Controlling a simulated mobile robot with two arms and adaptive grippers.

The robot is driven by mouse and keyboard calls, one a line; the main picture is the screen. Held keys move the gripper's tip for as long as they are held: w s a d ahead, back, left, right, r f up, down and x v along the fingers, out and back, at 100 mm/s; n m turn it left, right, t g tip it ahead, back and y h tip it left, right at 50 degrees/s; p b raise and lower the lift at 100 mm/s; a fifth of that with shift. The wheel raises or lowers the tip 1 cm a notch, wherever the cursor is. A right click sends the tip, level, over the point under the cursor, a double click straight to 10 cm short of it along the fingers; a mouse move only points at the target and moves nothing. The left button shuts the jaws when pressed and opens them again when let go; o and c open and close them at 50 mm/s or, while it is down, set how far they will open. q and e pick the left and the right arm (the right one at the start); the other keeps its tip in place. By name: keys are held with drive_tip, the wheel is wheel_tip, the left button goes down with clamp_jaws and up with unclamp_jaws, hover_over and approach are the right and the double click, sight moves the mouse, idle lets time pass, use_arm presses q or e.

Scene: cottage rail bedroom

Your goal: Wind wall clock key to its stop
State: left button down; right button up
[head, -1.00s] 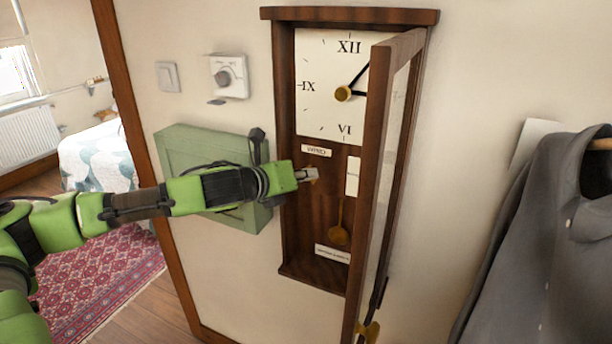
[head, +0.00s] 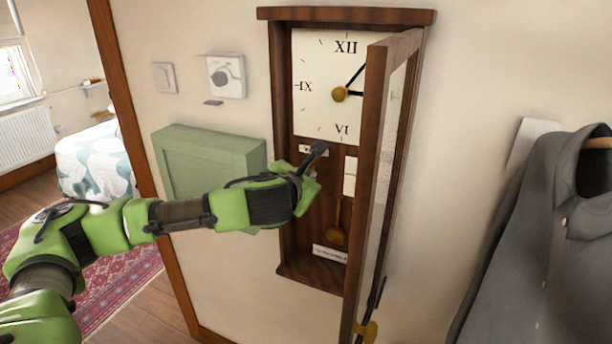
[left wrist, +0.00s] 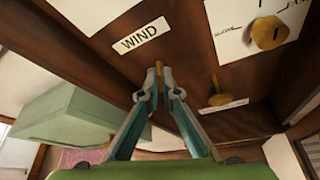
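The wall clock (head: 285,220) hangs on the wall with its glazed door (head: 376,180) swung open. The clock face (head: 318,70) is at the top and the brass pendulum (head: 336,236) hangs lower down. The "WIND" label (left wrist: 140,33) is on the brown back panel. My left gripper (left wrist: 159,74) reaches into the case below the label. Its fingertips close on the small brass winding key (left wrist: 158,68), one on each side. My right gripper is not in view.
A green wall box (head: 210,155) is behind my left forearm. A thermostat (head: 226,76) and a light switch (head: 164,77) are above it. The open door stands close to the right of my gripper. A grey jacket (head: 545,235) hangs at the far right.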

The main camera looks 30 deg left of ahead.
use_arm(q)
drive_tip(key=m+y, duration=0.1)
drive_tip(key=m, duration=0.2)
drive_tip(key=m+t+y, duration=0.1)
drive_tip(key=m+y, duration=0.1)
drive_tip(key=m, duration=0.1)
drive_tip(key=m+t+y, duration=0.1)
drive_tip(key=m, duration=0.2)
drive_tip(key=shift+d+f+m+y, duration=0.2)
drive_tip(key=shift+f+m+y, duration=0.1)
idle(0.7)
drive_tip(key=c, duration=2.3)
unclamp_jaws()
drive_tip(key=shift+w, duration=0.1)
drive_tip(key=v, duration=0.7)
drive_tip(key=shift+s+f, duration=0.15)
drive_tip(key=shift+s, duration=0.05)
